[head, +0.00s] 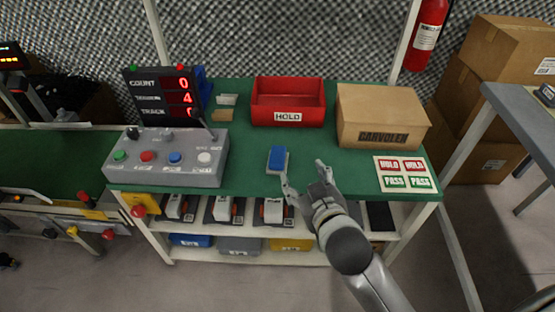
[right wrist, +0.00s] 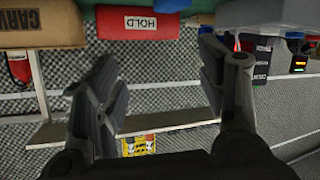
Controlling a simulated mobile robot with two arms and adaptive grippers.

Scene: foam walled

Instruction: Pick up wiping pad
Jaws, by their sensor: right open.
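The wiping pad (head: 277,158), blue on top with a pale edge, lies on the green bench top (head: 240,170) in the middle of the head view. My right gripper (head: 303,172) is open, its two fingers apart and empty, just right of and in front of the pad near the bench's front edge. In the right wrist view the open fingers (right wrist: 160,80) frame the background, with nothing between them. I cannot make out the pad for certain in that view. My left gripper is not in view.
A red HOLD bin (head: 288,102) and a cardboard box (head: 382,115) stand behind the pad. A grey button panel (head: 165,157) is at left, below a count display (head: 162,95). A HOLD/PASS label sheet (head: 405,174) lies at right. Bare bench surrounds the pad.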

